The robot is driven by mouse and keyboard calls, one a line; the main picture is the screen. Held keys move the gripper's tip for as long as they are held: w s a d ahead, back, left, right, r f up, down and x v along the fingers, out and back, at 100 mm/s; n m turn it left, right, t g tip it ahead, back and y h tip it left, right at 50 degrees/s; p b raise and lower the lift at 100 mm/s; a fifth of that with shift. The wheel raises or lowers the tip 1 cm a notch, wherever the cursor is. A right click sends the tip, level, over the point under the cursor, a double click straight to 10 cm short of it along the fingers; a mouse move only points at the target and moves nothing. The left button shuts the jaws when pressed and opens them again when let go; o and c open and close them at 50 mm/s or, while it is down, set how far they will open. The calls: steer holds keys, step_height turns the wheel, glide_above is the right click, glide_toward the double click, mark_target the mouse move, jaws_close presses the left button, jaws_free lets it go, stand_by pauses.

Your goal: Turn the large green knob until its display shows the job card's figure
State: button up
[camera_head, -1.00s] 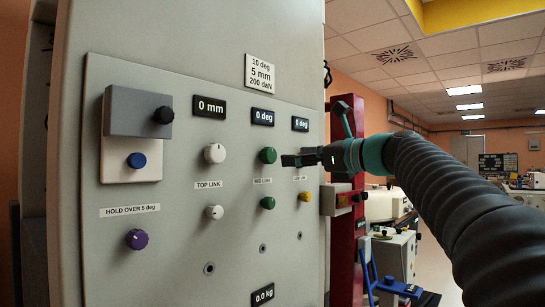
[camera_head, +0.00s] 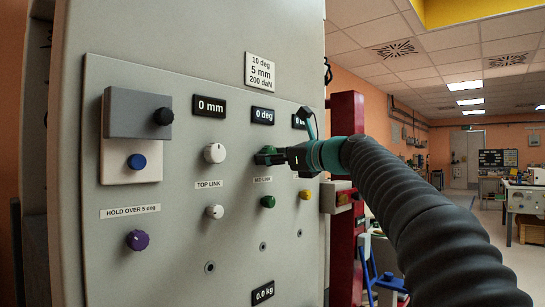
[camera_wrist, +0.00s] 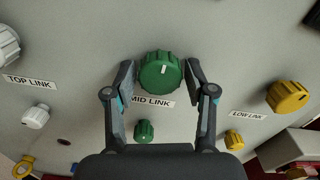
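The large green knob (camera_wrist: 160,76) is on the panel above the MID LINK label in the wrist view. Its short white mark points roughly upward. In the head view it is mostly hidden behind my gripper (camera_head: 266,156). In the wrist view my gripper (camera_wrist: 159,66) is open, one finger on each side of the knob, with a narrow gap on the left; I cannot tell whether the right finger touches. The display (camera_head: 263,116) above the knob reads 0 deg. The job card (camera_head: 260,71) reads 10 deg, 5 mm, 200 daN.
A small green knob (camera_wrist: 144,131) is below the large one. A white knob (camera_head: 215,153) is to its left and a yellow knob (camera_wrist: 288,97) to its right. A grey block (camera_head: 137,113) sticks out at the panel's left. A red post (camera_head: 347,115) stands at the right edge.

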steer(key=c, duration=0.7)
steer(key=shift+o, duration=0.2)
steer(key=n, duration=0.3)
steer(key=shift+n, duration=0.4)
steer(key=n, duration=0.3)
steer(key=shift+w+n+b, duration=0.1)
steer(key=shift+n+b, duration=0.2)
steer(key=shift+n, duration=0.1)
steer(key=n+b, duration=0.1)
steer(key=n, duration=0.3)
steer(key=shift+r+n+b, duration=0.1)
steer(key=shift+n+b, duration=0.25)
steer(key=shift+n, duration=1.75)
